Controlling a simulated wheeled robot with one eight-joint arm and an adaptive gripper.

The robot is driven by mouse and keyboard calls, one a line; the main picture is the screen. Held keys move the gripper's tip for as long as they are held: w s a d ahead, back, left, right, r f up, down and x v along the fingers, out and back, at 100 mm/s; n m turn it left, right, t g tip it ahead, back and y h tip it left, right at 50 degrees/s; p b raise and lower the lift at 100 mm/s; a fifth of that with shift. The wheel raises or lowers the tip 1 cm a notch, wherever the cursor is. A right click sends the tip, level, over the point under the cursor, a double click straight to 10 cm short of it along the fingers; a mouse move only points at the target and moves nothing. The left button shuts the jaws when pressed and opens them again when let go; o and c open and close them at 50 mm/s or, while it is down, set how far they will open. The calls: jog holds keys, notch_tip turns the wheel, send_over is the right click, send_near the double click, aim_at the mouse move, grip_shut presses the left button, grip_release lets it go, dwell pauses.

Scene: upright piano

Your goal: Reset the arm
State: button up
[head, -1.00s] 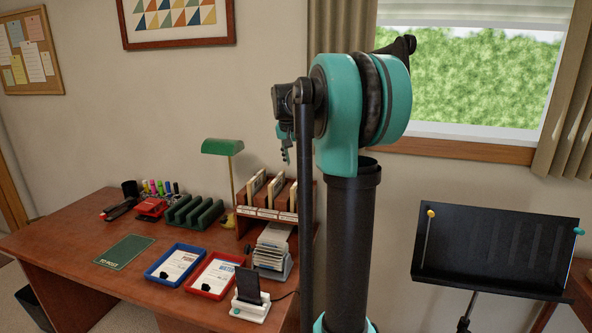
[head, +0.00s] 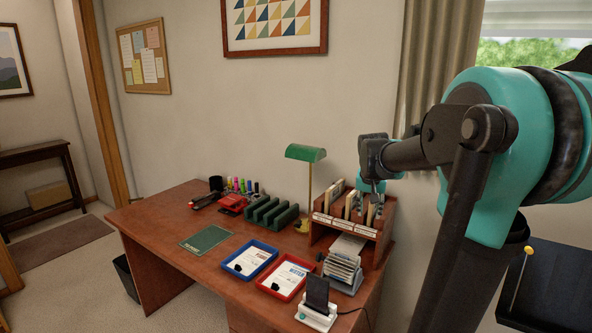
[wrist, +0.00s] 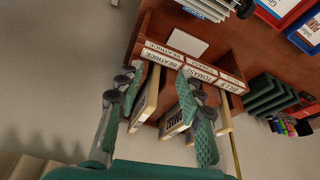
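My gripper (wrist: 158,88) is open and empty in the wrist view, its two green-padded fingers spread wide. Between and beyond the fingers is the wooden sorter (wrist: 215,75), with name labels along its front and upright pale folders or books in its slots. Whether the fingers touch it is unclear. In the head view my arm comes in from the right, and the gripper (head: 374,184) hangs small and dark near the sorter (head: 345,230); its fingers are hard to make out there.
The wooden desk (head: 165,222) holds a green lamp (head: 305,153), a blue tray (head: 250,259), a red tray (head: 288,277), a card file (head: 343,268) and a phone stand (head: 317,312).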

jog(key=s+a+f+n, duration=0.2)
jog(key=s+a+f, duration=0.1)
jog(key=s+f, duration=0.6)
jog(key=s+a+f+n+y, duration=0.1)
jog(key=s+a+f+n, duration=0.1)
jog(key=s+f, duration=0.7)
jog(key=s+a, duration=0.1)
jog(key=s, duration=0.4)
jog(key=shift+s+f+y, duration=0.15)
jog(key=shift+s+y, duration=0.05)
jog(key=shift+y, duration=0.1)
jog(key=shift+a, duration=0.1)
